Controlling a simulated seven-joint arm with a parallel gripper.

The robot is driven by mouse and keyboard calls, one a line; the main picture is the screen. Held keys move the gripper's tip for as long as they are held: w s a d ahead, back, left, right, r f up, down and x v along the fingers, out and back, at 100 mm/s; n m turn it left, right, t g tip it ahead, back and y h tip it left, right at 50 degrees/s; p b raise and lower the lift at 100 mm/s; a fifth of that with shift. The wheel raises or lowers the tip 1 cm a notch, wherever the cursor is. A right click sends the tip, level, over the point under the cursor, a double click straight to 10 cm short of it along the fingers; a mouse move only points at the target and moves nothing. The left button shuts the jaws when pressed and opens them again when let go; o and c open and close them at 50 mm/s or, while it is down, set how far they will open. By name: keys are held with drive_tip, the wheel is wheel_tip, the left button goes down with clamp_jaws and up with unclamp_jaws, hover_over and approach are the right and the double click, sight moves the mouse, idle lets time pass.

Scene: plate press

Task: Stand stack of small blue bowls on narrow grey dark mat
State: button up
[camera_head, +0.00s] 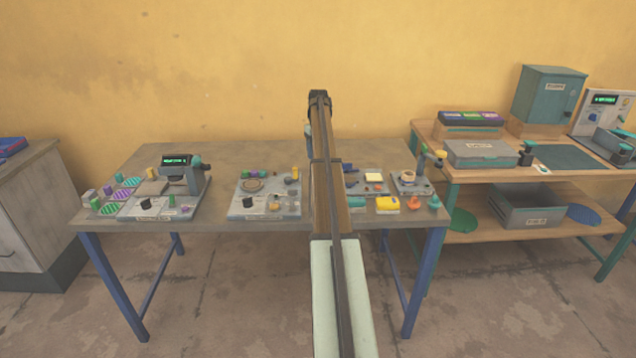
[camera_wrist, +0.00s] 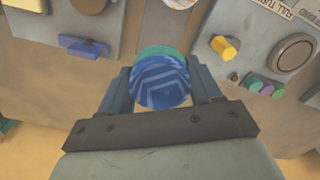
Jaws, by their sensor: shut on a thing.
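In the wrist view my gripper (camera_wrist: 161,83) is shut on a round blue thing (camera_wrist: 160,88) with paler angular stripes. A teal-green rounded edge (camera_wrist: 160,52) shows just behind it. I cannot tell whether this is the stack of small blue bowls. In the head view my arm reaches away over the long table, and its far end (camera_head: 318,97) hides what it holds. No clear bowl stack shows there. A dark grey-green mat (camera_head: 572,157) lies on the right wooden bench; I cannot tell whether it is the narrow one.
The long table (camera_head: 215,150) carries several panels with knobs, including a left one with a display (camera_head: 175,161). The right bench holds a grey box (camera_head: 480,153) and a teal cabinet (camera_head: 548,95). In the wrist view, panels with a yellow knob (camera_wrist: 224,46) and blue handle (camera_wrist: 84,46) lie beyond.

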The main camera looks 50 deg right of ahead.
drive_tip(key=shift+w+d+n, duration=0.25)
drive_tip(key=shift+n, duration=0.35)
drive_tip(key=shift+f, duration=5)
drive_tip(key=shift+f, duration=0.1)
drive_tip(key=o, duration=1.1)
wheel_tip(320, 180, up, 12)
drive_tip(key=shift+r, duration=0.1)
